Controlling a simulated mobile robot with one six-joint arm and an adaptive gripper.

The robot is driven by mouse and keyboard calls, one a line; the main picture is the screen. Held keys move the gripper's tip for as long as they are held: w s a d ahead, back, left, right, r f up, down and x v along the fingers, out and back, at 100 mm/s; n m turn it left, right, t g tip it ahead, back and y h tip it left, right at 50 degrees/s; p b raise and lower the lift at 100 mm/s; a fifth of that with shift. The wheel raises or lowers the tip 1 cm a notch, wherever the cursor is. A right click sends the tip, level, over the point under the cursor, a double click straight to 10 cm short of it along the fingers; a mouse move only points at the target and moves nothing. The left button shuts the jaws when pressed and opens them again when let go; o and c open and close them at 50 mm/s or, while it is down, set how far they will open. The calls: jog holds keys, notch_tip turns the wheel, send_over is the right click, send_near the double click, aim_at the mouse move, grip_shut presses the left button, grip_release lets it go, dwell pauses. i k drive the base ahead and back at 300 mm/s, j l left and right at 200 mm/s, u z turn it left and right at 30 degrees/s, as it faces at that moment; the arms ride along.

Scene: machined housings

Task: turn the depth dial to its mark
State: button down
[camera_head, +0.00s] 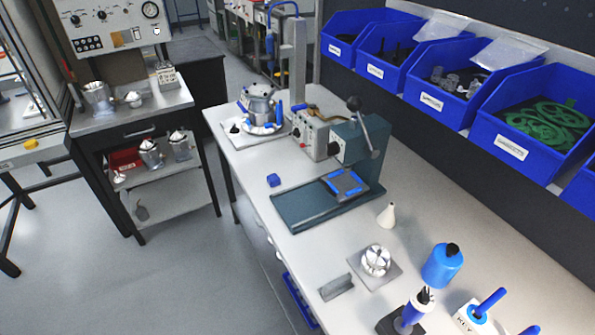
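A green bench press (362,150) with a ball-topped lever (353,103) stands on the bench, on a flat green base (300,208). A light grey box (309,136) with small knobs and a red spot is beside it on the left. Which knob is the depth dial, and any mark for it, is too small to tell. My gripper is not in view.
Blue bins (528,125) line the back. Grey floor (190,270) is clear at the left front.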

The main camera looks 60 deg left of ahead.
aim_at(333, 148)
jog(key=u, duration=1.85)
jog(key=i+j, duration=0.1)
jog(key=j, duration=0.35)
jog(key=i+j, duration=0.1)
jog(key=j, duration=0.4)
jog(key=i+j, duration=0.1)
jog(key=j, duration=0.35)
jog(key=i+j+u, duration=0.1)
jog(key=j, duration=0.4)
jog(key=i+l+z, duration=0.5)
jog(key=i+l, duration=0.2)
jog(key=l, duration=0.15)
